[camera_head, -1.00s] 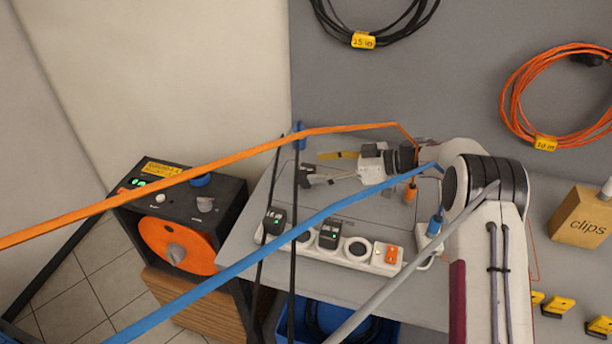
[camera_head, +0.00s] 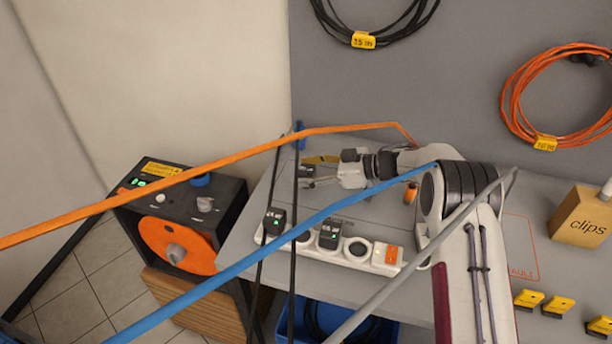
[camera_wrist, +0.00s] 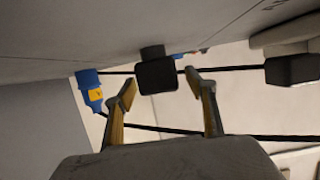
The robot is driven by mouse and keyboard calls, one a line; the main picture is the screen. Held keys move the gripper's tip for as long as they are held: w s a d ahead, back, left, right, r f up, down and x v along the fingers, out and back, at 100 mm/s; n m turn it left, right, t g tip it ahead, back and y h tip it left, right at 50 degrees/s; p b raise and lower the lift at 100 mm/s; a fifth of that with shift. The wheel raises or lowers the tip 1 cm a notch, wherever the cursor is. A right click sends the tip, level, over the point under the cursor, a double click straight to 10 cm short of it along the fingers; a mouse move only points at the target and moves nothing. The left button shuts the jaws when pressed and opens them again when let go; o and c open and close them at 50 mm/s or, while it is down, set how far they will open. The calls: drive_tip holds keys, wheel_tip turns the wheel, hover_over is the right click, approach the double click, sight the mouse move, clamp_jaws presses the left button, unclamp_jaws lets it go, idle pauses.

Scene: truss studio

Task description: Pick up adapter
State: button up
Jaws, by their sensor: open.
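A small black adapter (camera_head: 306,171) stands on the grey table toward its far left part. In the wrist view the adapter (camera_wrist: 157,76) is a dark block with a narrower stub, centred between the fingertips. My gripper (camera_head: 308,173) is low over the table, pointing left, with its yellow-padded fingers on either side of the adapter. In the wrist view my gripper (camera_wrist: 161,82) is open, with a gap on each side of the block. I cannot tell how deep the adapter sits between the fingers.
A white power strip (camera_head: 330,250) with black plugs lies along the table's front. Orange (camera_head: 200,168), blue (camera_head: 270,242) and black (camera_head: 294,230) cables hang across the view. A black box with an orange reel (camera_head: 180,244) stands left. A clips box (camera_head: 582,215) is at right.

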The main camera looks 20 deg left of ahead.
sight(306, 169)
drive_tip(key=c, duration=1.3)
drive_tip(key=shift+r, duration=5.05)
